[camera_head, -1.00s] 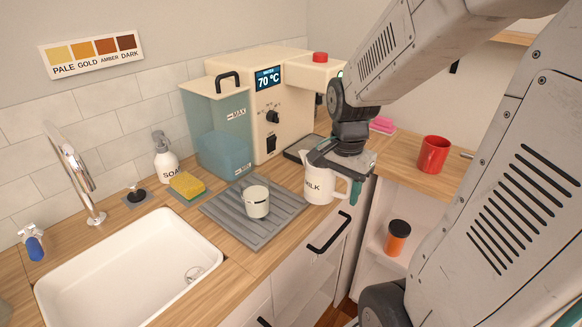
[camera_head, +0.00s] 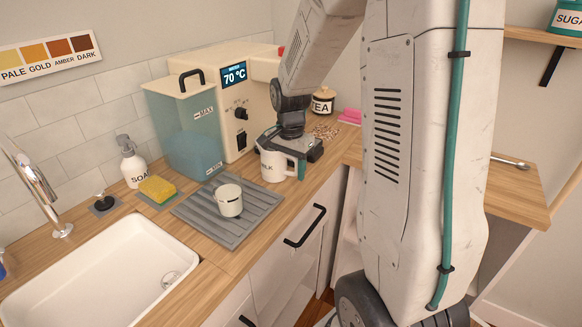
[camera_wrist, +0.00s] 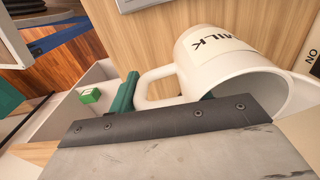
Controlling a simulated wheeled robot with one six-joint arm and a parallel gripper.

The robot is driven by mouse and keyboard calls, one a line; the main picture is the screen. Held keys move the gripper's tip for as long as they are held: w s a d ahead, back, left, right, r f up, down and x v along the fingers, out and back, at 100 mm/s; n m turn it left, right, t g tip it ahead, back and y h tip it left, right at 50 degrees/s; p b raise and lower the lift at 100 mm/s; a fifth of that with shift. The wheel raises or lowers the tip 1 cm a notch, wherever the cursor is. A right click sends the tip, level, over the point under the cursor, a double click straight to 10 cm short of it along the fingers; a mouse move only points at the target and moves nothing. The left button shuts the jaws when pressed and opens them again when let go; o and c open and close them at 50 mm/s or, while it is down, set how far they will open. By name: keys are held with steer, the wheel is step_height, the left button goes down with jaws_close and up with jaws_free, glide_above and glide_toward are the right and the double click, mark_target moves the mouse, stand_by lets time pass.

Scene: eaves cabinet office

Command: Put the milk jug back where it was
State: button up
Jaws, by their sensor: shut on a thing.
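A grey ribbed mat (camera_head: 248,218) with a white cup (camera_head: 229,200) lies left of the jug. The cream water machine (camera_head: 236,100) stands behind. A tea jar (camera_head: 323,101) and pink cloths (camera_head: 350,116) are at the back. The sink (camera_head: 95,270) is front left.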

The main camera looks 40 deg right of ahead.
steer(key=o, duration=1.4)
steer(key=shift+f, duration=0.1)
step_height(320, 180, up, 12)
steer(key=shift+a+f, duration=0.1)
steer(key=shift+s+a+r, duration=0.15)
steer(key=shift+r, duration=0.2)
steer(key=s+a+r+n, duration=0.1)
steer(key=s+a+n, duration=0.6)
steer(key=s, duration=0.4)
steer(key=s+a+r+n+t, duration=0.1)
steer(key=s+a+n, duration=0.6)
steer(key=s, duration=0.4)
steer(key=shift+s+a+r+n, duration=0.25)
steer(key=shift+s+a+n, duration=0.05)
steer(key=shift+a, duration=0.4)
